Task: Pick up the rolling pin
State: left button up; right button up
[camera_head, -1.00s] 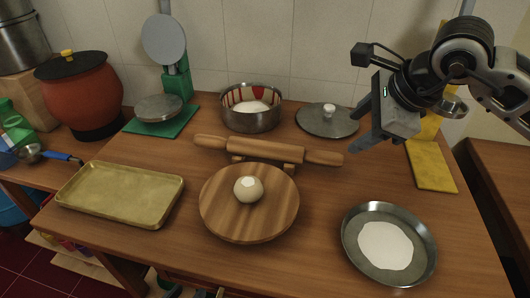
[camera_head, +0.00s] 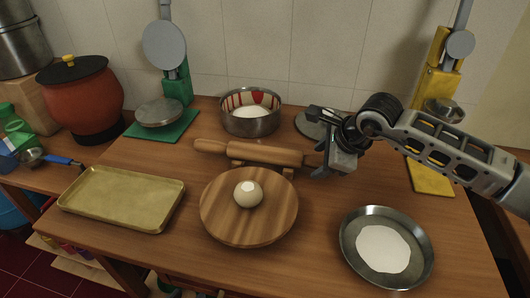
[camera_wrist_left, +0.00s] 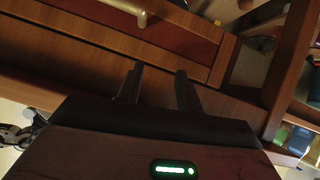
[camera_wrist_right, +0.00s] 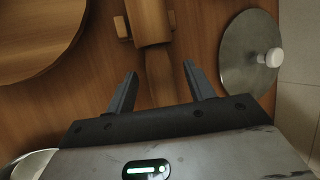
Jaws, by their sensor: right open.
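The wooden rolling pin (camera_head: 252,152) lies level on a small wooden rest (camera_head: 287,172) behind the round board. My right gripper (camera_head: 318,162) is at its right end and hides that handle in the head view. In the right wrist view, the rolling pin (camera_wrist_right: 148,22) points toward me, and its handle reaches between the open fingers (camera_wrist_right: 159,72). I cannot tell whether they touch it. My left gripper (camera_wrist_left: 160,70) is open and empty in its own wrist view, facing wooden cabinet fronts. It is outside the head view.
A round board (camera_head: 225,222) with a dough ball (camera_head: 248,194) lies in front of the pin. A pot (camera_head: 250,122) stands behind it. A lid (camera_wrist_right: 250,52) is close to my right gripper. A tray (camera_head: 122,197) and metal pan (camera_head: 366,214) flank the board.

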jog(key=shift+w+a+f, duration=0.1)
jog(key=shift+w+f, duration=0.05)
jog(key=shift+f, duration=0.15)
jog(key=c, duration=1)
jog(key=shift+r, duration=0.1)
jog(key=shift+c, duration=0.2)
jog(key=shift+r, duration=0.1)
